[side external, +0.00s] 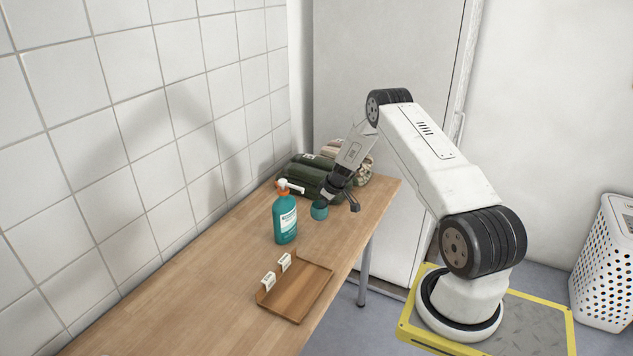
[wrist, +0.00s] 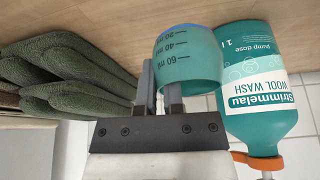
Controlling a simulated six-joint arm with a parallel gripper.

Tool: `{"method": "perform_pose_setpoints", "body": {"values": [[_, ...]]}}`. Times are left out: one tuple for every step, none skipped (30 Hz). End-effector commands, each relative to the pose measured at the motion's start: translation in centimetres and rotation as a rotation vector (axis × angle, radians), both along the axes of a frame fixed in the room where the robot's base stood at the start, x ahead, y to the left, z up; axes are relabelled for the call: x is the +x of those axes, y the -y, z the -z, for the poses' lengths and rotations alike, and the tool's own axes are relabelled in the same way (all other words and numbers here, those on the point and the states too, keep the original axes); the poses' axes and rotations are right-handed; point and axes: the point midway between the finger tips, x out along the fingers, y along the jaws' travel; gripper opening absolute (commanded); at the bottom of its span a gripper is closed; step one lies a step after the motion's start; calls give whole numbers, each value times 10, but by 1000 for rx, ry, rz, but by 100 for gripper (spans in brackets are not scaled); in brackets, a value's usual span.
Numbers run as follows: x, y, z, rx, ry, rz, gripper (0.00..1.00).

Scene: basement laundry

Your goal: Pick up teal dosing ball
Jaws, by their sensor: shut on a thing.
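The teal dosing ball (side external: 319,211) is at my gripper's tip, beyond the pump bottle, in the side view. I cannot tell whether the ball touches the table.
The teal wool wash bottle (side external: 285,218) stands close to the ball and also shows in the wrist view (wrist: 262,80). Rolled green towels (side external: 312,175) lie behind. A wooden tray (side external: 305,294) with small white cards is nearer on the table (side external: 190,305). The tiled wall borders the left.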

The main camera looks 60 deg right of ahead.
Motion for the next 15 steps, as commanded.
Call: {"method": "perform_pose_setpoints", "body": {"values": [[-4, -2, -8, -1, 1, 0, 0], [-6, -4, -10, 0, 1, 0, 0], [-9, -6, -15, -1, 1, 1, 0], [-11, -7, -18, -2, 1, 1, 0], [-14, -9, -21, -2, 1, 1, 0], [-17, -11, -26, 0, 1, 2, 0], [-19, -13, -30, -2, 2, 2, 0], [-22, -15, -33, -1, 1, 0, 0], [-25, -17, -38, -1, 1, 1, 0], [-28, -19, -42, 0, 1, 2, 0], [-31, -21, -43, 0, 0, 1, 0], [-35, -25, -44, 1, 0, 2, 0], [-38, -27, -46, 0, 1, 2, 0], [-42, -29, -48, 0, 0, 2, 0], [-46, -32, -50, 1, 0, 2, 0]]}}
